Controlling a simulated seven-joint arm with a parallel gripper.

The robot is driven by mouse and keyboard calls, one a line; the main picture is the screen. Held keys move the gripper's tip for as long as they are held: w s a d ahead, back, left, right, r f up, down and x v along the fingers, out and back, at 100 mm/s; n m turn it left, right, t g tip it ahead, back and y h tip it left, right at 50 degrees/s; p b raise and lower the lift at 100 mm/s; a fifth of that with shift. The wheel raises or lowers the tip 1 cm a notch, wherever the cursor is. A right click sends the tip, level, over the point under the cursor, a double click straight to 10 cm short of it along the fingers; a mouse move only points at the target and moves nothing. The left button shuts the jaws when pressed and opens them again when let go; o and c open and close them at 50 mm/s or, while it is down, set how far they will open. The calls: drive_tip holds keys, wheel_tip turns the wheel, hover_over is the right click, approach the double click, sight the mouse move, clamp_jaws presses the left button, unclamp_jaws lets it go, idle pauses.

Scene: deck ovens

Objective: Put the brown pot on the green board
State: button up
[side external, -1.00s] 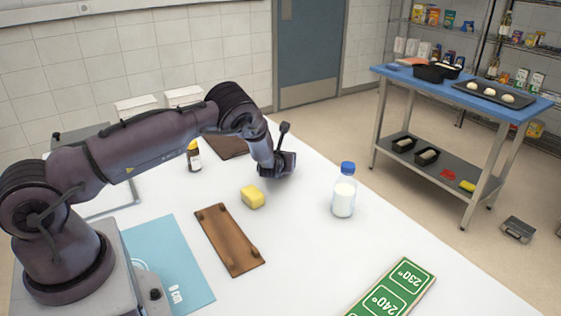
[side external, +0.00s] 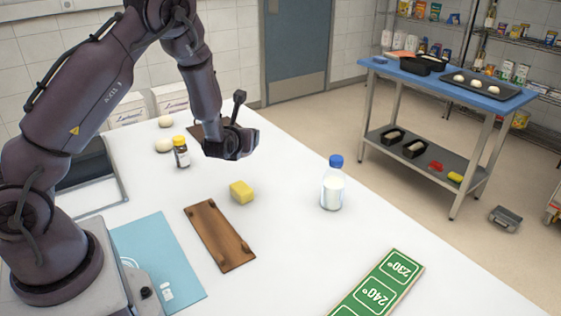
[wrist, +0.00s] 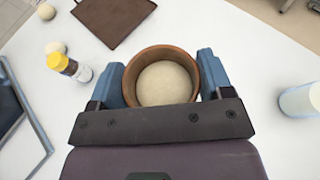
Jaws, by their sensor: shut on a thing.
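The brown pot (wrist: 133,62) is in the wrist view, a round brown rim with a pale, dough-like mass inside. My gripper (wrist: 163,75) is shut on it, with one blue finger on each side. In the side view my gripper (side external: 238,150) is above the far part of the white table, and the pot cannot be made out there. The green board (side external: 378,287), with white temperature labels, lies at the table's near right, cut by the lower picture edge. It is well away from my gripper.
A yellow block (side external: 241,191), a wooden board (side external: 219,235) and a milk bottle (side external: 333,190) stand between my gripper and the near side. A yellow-capped bottle (side external: 181,155) and pale balls (side external: 164,145) are at left. A dark brown mat (wrist: 113,22) lies behind.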

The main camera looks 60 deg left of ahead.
drive_tip(key=shift+s+d+r, duration=0.1)
drive_tip(key=shift+d, duration=0.15)
drive_tip(key=w+d+m+t+h, duration=0.3)
drive_tip(key=d+m+h, duration=0.2)
drive_tip(key=d, duration=1.5)
drive_tip(key=s+d+r+m+t+h, duration=0.1)
drive_tip(key=s+d+m+h, duration=0.15)
drive_tip(key=s+d, duration=0.5)
drive_tip(key=s+d+m+h, duration=0.2)
drive_tip(key=s+d+h, duration=0.15)
drive_tip(key=d, duration=0.65)
drive_tip(key=y, duration=0.1)
hover_over(375, 294)
drive_tip(key=f, duration=0.8)
drive_tip(key=shift+s+a+f, duration=0.1)
drive_tip(key=shift+s+f, duration=0.15)
drive_tip(key=shift+f, duration=0.15)
drive_tip(key=shift+w+f, duration=0.15)
drive_tip(key=shift+f, duration=0.1)
drive_tip(key=shift+w+f, duration=0.1)
drive_tip(key=shift+f, duration=1.5)
